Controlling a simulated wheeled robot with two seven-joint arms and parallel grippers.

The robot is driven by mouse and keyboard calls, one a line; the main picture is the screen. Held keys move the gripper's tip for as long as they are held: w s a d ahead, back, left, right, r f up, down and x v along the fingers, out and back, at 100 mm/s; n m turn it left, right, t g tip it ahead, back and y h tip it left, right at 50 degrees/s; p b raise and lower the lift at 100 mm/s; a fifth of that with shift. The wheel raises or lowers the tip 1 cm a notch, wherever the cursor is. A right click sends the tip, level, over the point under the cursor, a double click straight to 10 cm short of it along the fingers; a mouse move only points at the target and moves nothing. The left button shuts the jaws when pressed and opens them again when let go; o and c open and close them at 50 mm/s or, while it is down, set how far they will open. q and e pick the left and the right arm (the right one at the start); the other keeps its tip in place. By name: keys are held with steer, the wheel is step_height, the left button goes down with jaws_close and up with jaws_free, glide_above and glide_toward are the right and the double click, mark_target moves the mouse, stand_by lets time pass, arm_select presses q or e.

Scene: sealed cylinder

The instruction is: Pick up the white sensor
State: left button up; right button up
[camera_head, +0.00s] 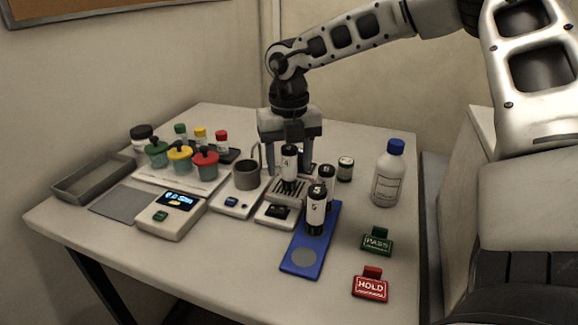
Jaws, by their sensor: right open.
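Several white cylinders with black ends stand near the table's middle, and I cannot tell which thing is the white sensor. One marked 4 (289,163) stands upright on a small slatted device (277,215). My right gripper (288,155) is open, pointing down just behind the cylinder marked 4. That cylinder partly hides the gap between its fingers, so I cannot tell whether it is between them. My left gripper is not in view.
A white bottle with a blue cap (388,176), a small jar (345,169), a green sign (377,242) and a red sign (370,286) stand right. Left are a grey tray (75,188), a scale (171,214), colored-lid jars (180,160) and a cup holder (246,177).

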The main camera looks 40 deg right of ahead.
steer(key=c, duration=1.1)
jaws_close()
steer(key=shift+r, duration=0.2)
